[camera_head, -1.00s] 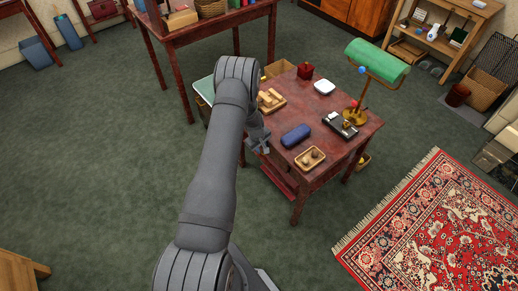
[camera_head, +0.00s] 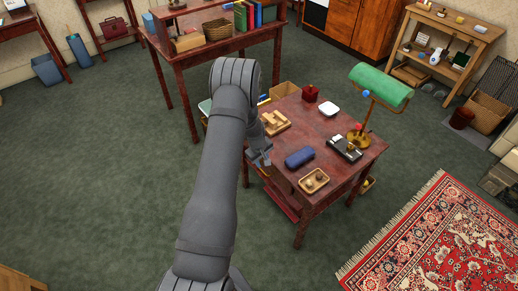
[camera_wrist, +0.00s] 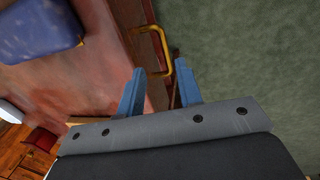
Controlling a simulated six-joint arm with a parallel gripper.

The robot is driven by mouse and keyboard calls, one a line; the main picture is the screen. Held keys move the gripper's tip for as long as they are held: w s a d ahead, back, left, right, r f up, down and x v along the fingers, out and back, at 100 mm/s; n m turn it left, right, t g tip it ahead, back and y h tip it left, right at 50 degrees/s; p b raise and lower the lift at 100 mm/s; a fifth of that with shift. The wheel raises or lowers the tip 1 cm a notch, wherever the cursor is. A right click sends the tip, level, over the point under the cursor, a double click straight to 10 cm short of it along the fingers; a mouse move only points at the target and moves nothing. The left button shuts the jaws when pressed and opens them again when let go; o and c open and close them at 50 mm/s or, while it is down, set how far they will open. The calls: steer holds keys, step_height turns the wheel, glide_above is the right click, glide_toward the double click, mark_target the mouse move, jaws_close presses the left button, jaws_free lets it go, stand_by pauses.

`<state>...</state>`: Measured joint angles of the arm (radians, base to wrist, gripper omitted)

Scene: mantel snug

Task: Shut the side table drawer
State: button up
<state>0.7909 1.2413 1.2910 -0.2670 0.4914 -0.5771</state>
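The side table (camera_head: 325,135) is reddish-brown and stands right of my arm in the head view. Its drawer front (camera_wrist: 152,22) shows in the wrist view as a brown panel along the table edge, with a brass handle (camera_wrist: 166,72). In the head view my arm and gripper hide most of the drawer, and I cannot tell how far out it is. My gripper (camera_head: 262,158) is beside the table's left edge. In the wrist view my gripper (camera_wrist: 160,88) has its two blue fingers apart and empty, with the handle just beyond their tips.
On the tabletop are a blue case (camera_head: 299,157), a small tray (camera_head: 314,181), a wooden puzzle (camera_head: 274,123), a black device (camera_head: 344,149) and a green lamp (camera_head: 381,85). A desk (camera_head: 215,45) stands behind. A patterned rug (camera_head: 430,240) lies right. Green carpet is free at left.

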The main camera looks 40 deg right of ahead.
step_height(320, 180, up, 9)
glide_above(264, 172)
steer(key=a, duration=0.3)
steer(key=shift+s+r, duration=0.1)
steer(key=shift+r, duration=0.1)
steer(key=d+f, duration=0.1)
steer(key=f, duration=0.4)
steer(key=d+f, duration=0.1)
steer(key=f, duration=0.5)
steer(key=d+f, duration=0.1)
steer(key=f, duration=0.5)
steer(key=a+r, duration=0.3)
steer(key=r, duration=1.4)
step_height(264, 172, down, 17)
steer(key=d, duration=0.2)
steer(key=a+r, duration=0.3)
steer(key=r, duration=0.5)
steer(key=s+a+r+n, duration=0.1)
steer(key=a+r, duration=0.3)
steer(key=r, duration=0.4)
steer(key=shift+g, duration=0.4)
